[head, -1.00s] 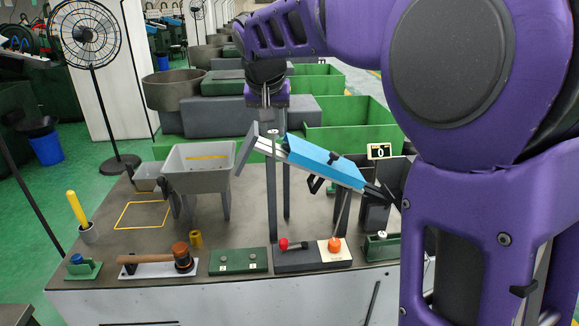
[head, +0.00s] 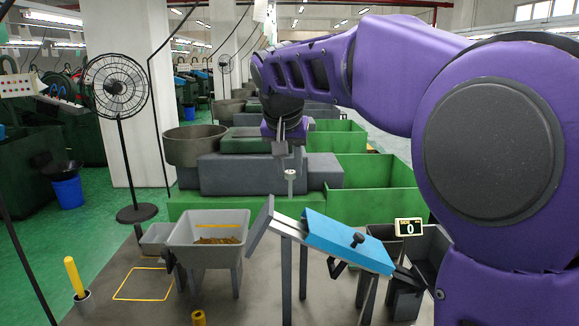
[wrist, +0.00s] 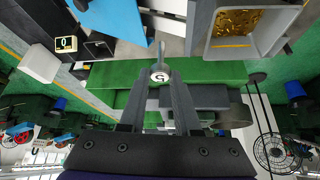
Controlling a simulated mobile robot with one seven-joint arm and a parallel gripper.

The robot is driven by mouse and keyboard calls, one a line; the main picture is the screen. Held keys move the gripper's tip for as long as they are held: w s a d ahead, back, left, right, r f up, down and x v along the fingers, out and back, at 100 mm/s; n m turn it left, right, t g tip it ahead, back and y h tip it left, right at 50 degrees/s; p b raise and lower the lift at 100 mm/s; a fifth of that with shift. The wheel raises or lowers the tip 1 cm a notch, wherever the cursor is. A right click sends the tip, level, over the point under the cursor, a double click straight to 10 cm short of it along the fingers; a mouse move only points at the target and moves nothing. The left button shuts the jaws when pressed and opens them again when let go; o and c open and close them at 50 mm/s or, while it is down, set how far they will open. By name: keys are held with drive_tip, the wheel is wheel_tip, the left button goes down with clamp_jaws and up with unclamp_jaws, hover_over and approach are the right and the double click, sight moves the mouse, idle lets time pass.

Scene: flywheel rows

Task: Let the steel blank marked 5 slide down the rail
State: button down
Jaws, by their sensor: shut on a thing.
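My gripper (head: 290,166) is shut on a small round steel blank (head: 290,175), held above the rail's upper end with a visible gap. In the wrist view the blank (wrist: 159,76) sits between the fingertips, its pale face bearing a dark mark that I cannot read surely. The blue cover also shows in the wrist view (wrist: 112,22).
A counter reading 0 (head: 409,227) and a dark bin (head: 432,246) stand by the rail's lower end. A grey hopper (head: 186,235) with brass-coloured bits is left of the rail. A yellow outlined square (head: 120,297) marks clear bench at left. Green crates (head: 370,202) stand behind.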

sight(290, 196)
drive_tip(key=shift+f, duration=0.1)
drive_tip(key=shift+f+b, duration=2.3)
drive_tip(key=shift+f, duration=0.6)
drive_tip(key=shift+f+b, duration=1.15)
drive_tip(key=shift+f, duration=0.55)
drive_tip(key=c, duration=0.5)
unclamp_jaws()
drive_tip(key=shift+c, duration=0.2)
drive_tip(key=shift+r, duration=0.1)
wheel_tip(290, 196, up, 7)
drive_tip(key=p, duration=0.6)
